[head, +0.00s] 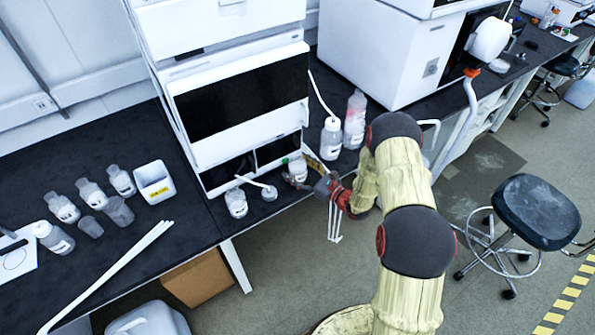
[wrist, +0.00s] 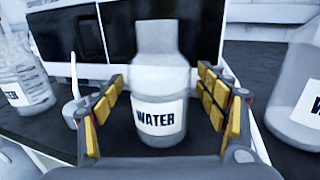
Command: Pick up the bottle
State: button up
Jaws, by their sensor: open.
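In the head view my gripper (head: 306,179) is at the bench's front edge, by a small labelled bottle (head: 297,168) in front of the white instrument stack. My gripper partly hides this bottle. My gripper is open and holds nothing.
Another labelled bottle (head: 236,204) stands to the left, and two taller ones, a white-capped bottle (head: 331,139) and a pinkish bottle (head: 355,120), to the right. The instrument stack (head: 245,100) rises close behind. Several bottles and a white box (head: 154,182) stand further left.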

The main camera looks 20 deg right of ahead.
jog(key=shift+c, duration=0.8)
jog(key=c, duration=1.5)
